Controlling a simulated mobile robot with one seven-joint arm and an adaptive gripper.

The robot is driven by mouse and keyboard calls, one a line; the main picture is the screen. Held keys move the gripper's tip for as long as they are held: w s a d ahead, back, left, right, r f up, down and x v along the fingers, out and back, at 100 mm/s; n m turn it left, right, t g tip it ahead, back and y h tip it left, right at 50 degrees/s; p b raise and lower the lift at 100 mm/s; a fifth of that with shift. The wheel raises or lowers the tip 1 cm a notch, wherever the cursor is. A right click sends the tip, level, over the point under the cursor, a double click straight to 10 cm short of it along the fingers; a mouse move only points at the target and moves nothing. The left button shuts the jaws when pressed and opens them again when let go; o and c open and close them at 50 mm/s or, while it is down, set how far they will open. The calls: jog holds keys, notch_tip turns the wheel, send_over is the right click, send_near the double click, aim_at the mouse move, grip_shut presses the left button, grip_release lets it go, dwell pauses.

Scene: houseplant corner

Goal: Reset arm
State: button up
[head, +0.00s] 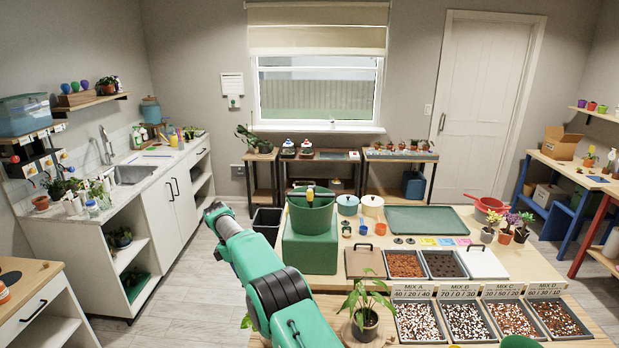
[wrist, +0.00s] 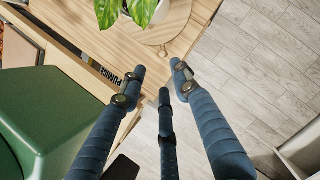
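My gripper (wrist: 157,70) shows in the wrist view. Its dark blue segmented fingers are spread, with a clear gap between the tips and nothing held. Wooden surface and floor show beyond them. A leafy plant (wrist: 128,10) shows at the top edge of the wrist view, apart from the fingers. In the head view my teal arm (head: 262,277) reaches up and left from the bottom, beside the table's left side. Finger details cannot be made out there.
The long table (head: 455,222) carries a green pot (head: 311,215) on a green block (head: 309,254), soil trays and a potted plant (head: 367,318) near the front. A sink counter (head: 150,160) stands left. Open floor (head: 178,283) lies between counter and table.

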jog(key=d+r+m+t+y, duration=0.1)
jog(key=d+r+m, duration=0.1)
jog(key=d+r, duration=0.7)
jog(key=d+r+m+y, duration=0.1)
jog(key=d+r, duration=0.3)
jog(key=r, duration=0.9)
jog(key=s+d+r+m+t+y, duration=0.15)
jog(key=s+d+r+m, duration=0.25)
jog(key=s+d+r, duration=1.05)
jog(key=s+d+r+m+t, duration=0.1)
jog(key=s+d+r+m, duration=0.15)
jog(key=s+d, duration=0.55)
jog(key=s+d+r+m+t, duration=0.1)
jog(key=s+d+r, duration=0.4)
jog(key=s, duration=0.5)
jog(key=s+d+f+m, duration=0.1)
jog(key=s+d+f, duration=0.1)
jog(key=s, duration=0.5)
jog(key=s+d+f+m+t, duration=0.1)
jog(key=s+d+f, duration=0.1)
jog(key=s+f, duration=0.2)
jog(key=s+d+f+m+t, duration=0.1)
jog(key=s+d+f+m, duration=0.1)
jog(key=s, duration=0.8)
notch_tip(320, 180, down, 2)
jog(key=shift+d+f+y, duration=0.1)
jog(key=shift+d+y, duration=0.35)
